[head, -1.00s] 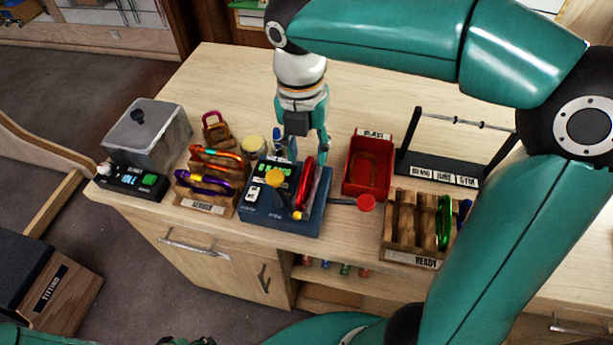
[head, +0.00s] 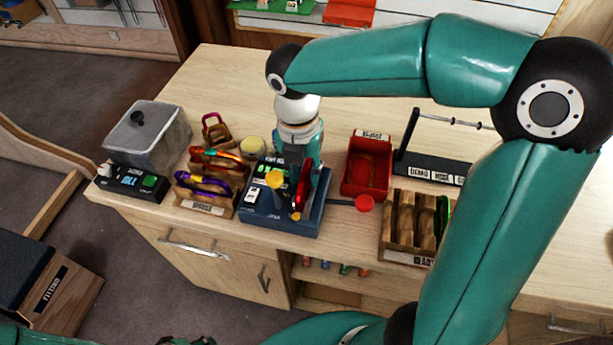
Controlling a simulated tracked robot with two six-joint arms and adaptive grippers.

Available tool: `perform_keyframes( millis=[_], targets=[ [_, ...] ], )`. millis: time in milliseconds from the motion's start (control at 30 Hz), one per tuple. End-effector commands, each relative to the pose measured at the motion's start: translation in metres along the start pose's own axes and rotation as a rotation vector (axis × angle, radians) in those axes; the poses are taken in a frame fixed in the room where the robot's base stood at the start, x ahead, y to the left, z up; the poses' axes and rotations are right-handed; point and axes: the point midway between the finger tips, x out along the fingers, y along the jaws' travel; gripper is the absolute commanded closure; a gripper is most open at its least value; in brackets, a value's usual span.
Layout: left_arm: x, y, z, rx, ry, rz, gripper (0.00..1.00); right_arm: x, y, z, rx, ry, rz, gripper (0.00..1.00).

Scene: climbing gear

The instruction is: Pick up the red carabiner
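The red carabiner (head: 304,187) stands upright at the right part of a dark blue test device (head: 283,216) on the wooden bench. My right gripper (head: 306,172) points down from above, directly behind and around the top of the red carabiner. A teal finger part shows just right of the carabiner. The fingertips are mostly hidden by the carabiner and the device, so I cannot tell whether they touch or grip it. My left gripper is not in view.
Left of the device stand a wooden rack (head: 207,208) with orange and purple carabiners, a lidded grey bin (head: 150,140) and a small black box (head: 130,182). Right are a red tray (head: 367,170), a red-knobbed lever (head: 364,203), a slotted rack (head: 405,228) and a black rail stand (head: 437,171).

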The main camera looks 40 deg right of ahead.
Motion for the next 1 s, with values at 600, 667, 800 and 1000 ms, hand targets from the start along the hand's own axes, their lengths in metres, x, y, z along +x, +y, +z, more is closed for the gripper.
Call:
perform_keyframes(
  millis=[600,667,800,1000],
  targets=[
    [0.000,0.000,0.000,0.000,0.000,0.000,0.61,-0.002,0.000,0.000,0.000,-0.001,0.001,1.00],
    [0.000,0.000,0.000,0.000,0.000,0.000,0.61,-0.004,0.000,0.000,0.000,-0.001,0.001,1.00],
    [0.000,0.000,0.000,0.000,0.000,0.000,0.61,-0.013,0.000,0.000,-0.001,-0.003,0.003,1.00],
    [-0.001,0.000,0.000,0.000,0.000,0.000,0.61,-0.040,-0.001,0.000,0.001,-0.003,0.005,1.00]
  ],
)
